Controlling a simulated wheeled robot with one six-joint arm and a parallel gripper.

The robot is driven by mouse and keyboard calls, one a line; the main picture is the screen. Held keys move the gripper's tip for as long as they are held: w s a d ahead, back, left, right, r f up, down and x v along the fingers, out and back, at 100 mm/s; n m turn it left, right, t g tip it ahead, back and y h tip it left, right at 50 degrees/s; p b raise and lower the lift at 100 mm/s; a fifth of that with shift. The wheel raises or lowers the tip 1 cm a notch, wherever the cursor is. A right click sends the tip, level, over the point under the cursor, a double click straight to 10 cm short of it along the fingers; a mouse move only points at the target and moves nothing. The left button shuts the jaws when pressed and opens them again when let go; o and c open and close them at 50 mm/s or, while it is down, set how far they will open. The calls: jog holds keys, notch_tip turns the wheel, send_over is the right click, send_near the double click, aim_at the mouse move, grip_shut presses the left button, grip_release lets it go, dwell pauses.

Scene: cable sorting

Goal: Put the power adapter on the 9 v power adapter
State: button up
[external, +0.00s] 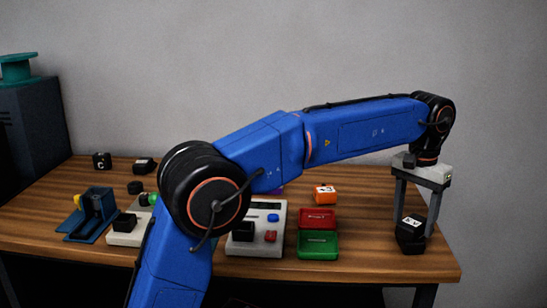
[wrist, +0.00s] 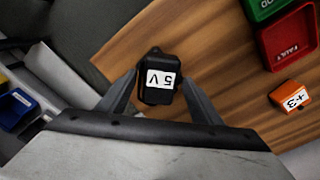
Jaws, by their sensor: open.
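A black power adapter with a white label reading "5 V" (wrist: 161,84) sits between my gripper's fingers in the wrist view, its label upside down. In the external view this labelled adapter (external: 412,224) is near the table's right edge, slightly tilted. It appears to rest on a second black block (external: 410,246), whose label I cannot see. My gripper (external: 415,222) points down over them with its fingers apart. In the wrist view my gripper (wrist: 159,76) is open, one finger on each side of the adapter. I cannot make out a 9 V label anywhere.
A red tray (external: 318,226) and a green tray (external: 317,254) lie left of my gripper, with an orange block (external: 325,194) behind. A pale box with buttons (external: 262,248), a blue stand (external: 92,215) and black blocks (external: 102,160) are farther left. The table's right edge is close.

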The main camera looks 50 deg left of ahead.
aim_at(410, 222)
notch_tip(410, 222, up, 11)
jog(key=shift+s, duration=0.15)
dwell(0.4)
jog(key=s+a+f+t, duration=0.15)
jog(key=s+a, duration=0.25)
jog(key=s, duration=0.4)
jog(key=s+a+f, duration=0.3)
jog(key=s, duration=0.5)
jog(key=s+a+f+t, duration=0.15)
jog(key=s+a, duration=0.25)
jog(key=s, duration=0.5)
jog(key=s+a+f, duration=0.2)
jog(key=s+f, duration=0.9)
jog(key=s+a+f+t, duration=0.1)
jog(key=s+a+f, duration=0.1)
jog(key=s+f, duration=0.9)
jog(key=shift+s, duration=0.25)
